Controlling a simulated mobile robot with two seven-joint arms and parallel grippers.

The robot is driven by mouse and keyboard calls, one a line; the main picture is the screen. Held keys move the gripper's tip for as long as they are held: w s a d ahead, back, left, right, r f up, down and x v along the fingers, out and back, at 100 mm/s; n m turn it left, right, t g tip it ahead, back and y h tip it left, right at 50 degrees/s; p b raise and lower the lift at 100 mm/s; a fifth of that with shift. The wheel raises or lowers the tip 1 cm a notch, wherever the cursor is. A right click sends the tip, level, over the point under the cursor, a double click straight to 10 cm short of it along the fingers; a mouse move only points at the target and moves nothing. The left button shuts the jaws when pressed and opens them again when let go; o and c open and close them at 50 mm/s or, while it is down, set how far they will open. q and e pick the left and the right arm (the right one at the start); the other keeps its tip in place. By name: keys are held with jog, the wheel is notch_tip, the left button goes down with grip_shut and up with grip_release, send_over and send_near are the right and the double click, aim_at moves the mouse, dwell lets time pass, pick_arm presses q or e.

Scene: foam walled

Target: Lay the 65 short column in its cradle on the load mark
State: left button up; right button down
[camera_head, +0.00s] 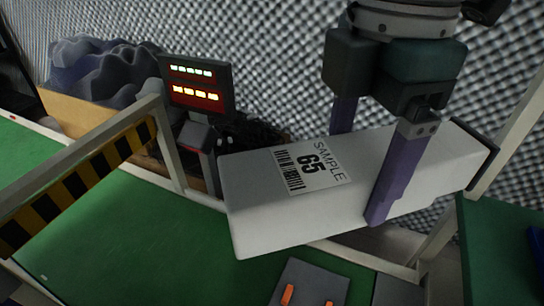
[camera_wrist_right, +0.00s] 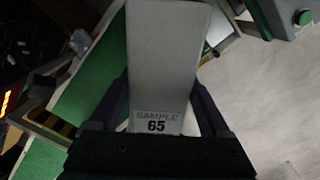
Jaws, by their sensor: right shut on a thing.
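The 65 short column (camera_head: 265,215) is a long white block with a "SAMPLE 65" barcode label on its upper face. It also shows in the right wrist view (camera_wrist_right: 165,60), reaching away from the gripper. My right gripper (camera_head: 362,170) is shut on the column, with one purple finger on its near side and the other behind it. The column is held lengthwise across the picture, above the green surface. A dark grey plate (camera_head: 310,283) with orange marks lies below it at the bottom edge, partly cut off. I cannot make out a cradle for certain. My left gripper is not in view.
A rail with yellow-black stripes (camera_head: 88,180) and pale posts stands at the left over the green surface (camera_head: 120,240). A display with lit digits (camera_head: 197,84) stands behind. A box of grey foam (camera_head: 100,70) is at the back left. A pale post rises at the right.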

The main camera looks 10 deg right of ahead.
jog(key=a+f+n+b, duration=0.1)
jog(key=f+n+b, duration=0.2)
jog(key=f, duration=0.8)
jog(key=s+a+f+n+b, duration=0.1)
jog(key=f+n+b, duration=0.2)
jog(key=f+b, duration=0.5)
jog(key=a+f+n+b, duration=0.1)
jog(key=f+n+b, duration=0.3)
jog(key=f, duration=1)
jog(key=shift+s+f+b, duration=0.15)
jog(key=shift+s+b, duration=0.25)
jog(key=shift+b, duration=0.75)
jog(key=shift+f+b, duration=1.15)
jog(key=shift+f, duration=0.95)
jog(key=shift+f, duration=0.15)
grip_release()
